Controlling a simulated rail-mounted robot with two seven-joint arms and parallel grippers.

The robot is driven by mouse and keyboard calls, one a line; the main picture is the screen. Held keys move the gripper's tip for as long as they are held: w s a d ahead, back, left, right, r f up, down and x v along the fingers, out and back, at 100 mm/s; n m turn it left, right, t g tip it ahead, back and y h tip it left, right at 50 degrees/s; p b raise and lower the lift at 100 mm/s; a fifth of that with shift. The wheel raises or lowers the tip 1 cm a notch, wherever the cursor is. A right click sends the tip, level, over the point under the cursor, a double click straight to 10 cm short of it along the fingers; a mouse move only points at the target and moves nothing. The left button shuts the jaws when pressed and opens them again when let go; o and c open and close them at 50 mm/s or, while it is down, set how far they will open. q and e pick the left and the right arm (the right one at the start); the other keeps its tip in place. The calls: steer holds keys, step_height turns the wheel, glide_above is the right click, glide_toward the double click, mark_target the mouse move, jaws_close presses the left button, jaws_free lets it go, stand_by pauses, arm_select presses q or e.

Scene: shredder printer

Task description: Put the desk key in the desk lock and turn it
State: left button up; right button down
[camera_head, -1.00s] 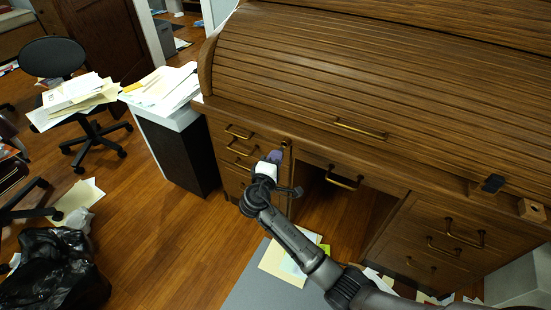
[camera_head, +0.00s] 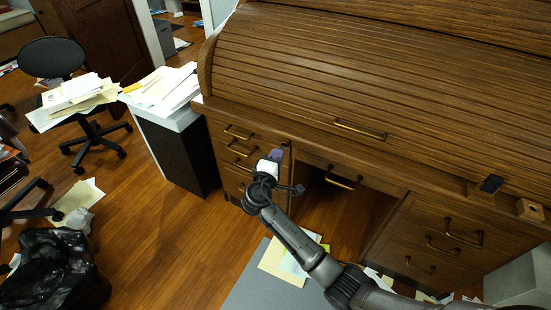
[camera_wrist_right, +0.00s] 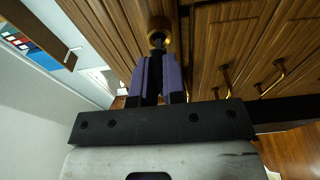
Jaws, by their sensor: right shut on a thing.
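My right gripper (camera_head: 277,155) is at the front of the brown roll-top desk (camera_head: 300,65), at the upper edge of its left drawer stack. In the right wrist view its two purple fingers (camera_wrist_right: 160,72) are shut on a small dark piece, which I take to be the desk key (camera_wrist_right: 158,42). The key's far end meets a round brass fitting, the desk lock (camera_wrist_right: 160,27), on the wood. I cannot tell how deep the key sits or whether it is turned. My left gripper is not in view.
Brass drawer handles (camera_head: 238,133) stick out beside the gripper, and another handle (camera_head: 343,182) is on the middle drawer. Papers (camera_head: 283,262) lie on the floor below.

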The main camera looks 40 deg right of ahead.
steer(key=shift+w+d, duration=0.25)
steer(key=shift+d, duration=0.35)
steer(key=shift+w+d, duration=0.15)
steer(key=shift+d, duration=0.3)
steer(key=c, duration=1.1)
jaws_free()
steer(key=shift+a+r, duration=0.1)
steer(key=shift+a, duration=0.2)
steer(key=p+v, duration=0.4)
steer(key=v, duration=0.9)
steer(key=shift+s+p, duration=0.2)
steer(key=shift+p, duration=0.2)
